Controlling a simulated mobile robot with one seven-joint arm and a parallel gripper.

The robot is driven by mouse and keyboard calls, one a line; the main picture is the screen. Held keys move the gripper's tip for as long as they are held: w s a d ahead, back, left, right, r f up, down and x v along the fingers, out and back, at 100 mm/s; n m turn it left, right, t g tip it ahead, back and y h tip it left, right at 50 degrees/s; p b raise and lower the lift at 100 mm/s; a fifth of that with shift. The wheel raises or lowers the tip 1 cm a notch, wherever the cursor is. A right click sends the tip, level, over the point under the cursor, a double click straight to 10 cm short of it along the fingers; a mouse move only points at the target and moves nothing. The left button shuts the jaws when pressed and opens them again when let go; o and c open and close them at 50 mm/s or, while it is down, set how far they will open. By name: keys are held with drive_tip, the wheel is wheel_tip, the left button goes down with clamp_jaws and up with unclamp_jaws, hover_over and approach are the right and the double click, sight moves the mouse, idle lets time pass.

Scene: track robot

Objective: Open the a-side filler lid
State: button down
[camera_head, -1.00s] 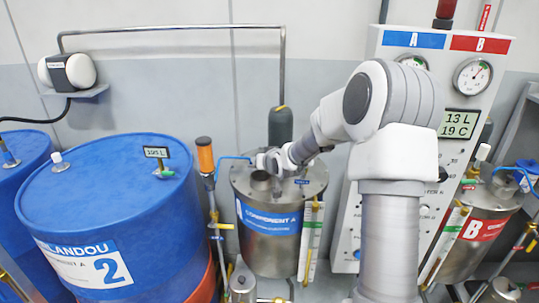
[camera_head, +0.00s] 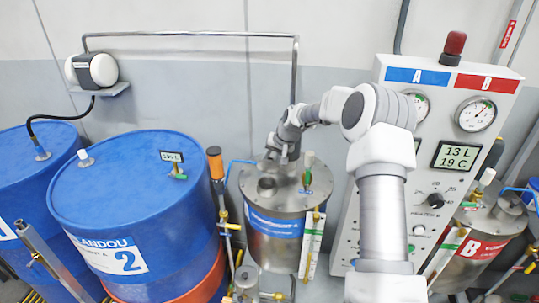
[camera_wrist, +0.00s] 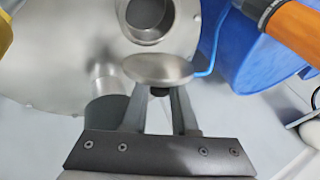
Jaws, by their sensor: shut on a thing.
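The A-side tank (camera_head: 290,228) is a steel drum with a blue component A label, in the middle of the head view. Its filler neck (camera_head: 267,184) shows a dark, uncovered mouth on the tank top. The neck also shows at the top of the wrist view (camera_wrist: 148,22). The filler lid (camera_wrist: 160,68) is a round metal disc beside the neck, overlapping its near edge in the picture. My gripper (camera_wrist: 159,95) is shut on the lid's small dark knob. In the head view my gripper (camera_head: 284,153) is above the tank top; the lid is hard to make out there.
Blue drums (camera_head: 130,205) stand left of the tank, with an orange-topped post (camera_head: 215,163) between. A control panel (camera_head: 445,130) and the B tank (camera_head: 480,240) stand on the right. A thin blue pipe (camera_wrist: 212,50) runs close to the lid.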

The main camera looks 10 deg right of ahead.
drive_tip(key=shift+w+d+f+m+g+y+p, duration=0.15)
drive_tip(key=shift+w+m+g+y+p, duration=0.35)
drive_tip(key=shift+g+p, duration=0.75)
drive_tip(key=shift+w, duration=0.15)
drive_tip(key=c, duration=0.7)
unclamp_jaws()
drive_tip(key=shift+f, duration=0.1)
drive_tip(key=shift+d, duration=0.15)
drive_tip(key=b+v, duration=0.2)
drive_tip(key=v, duration=1.5)
drive_tip(key=shift+w+r, duration=0.15)
drive_tip(key=shift+r, duration=0.15)
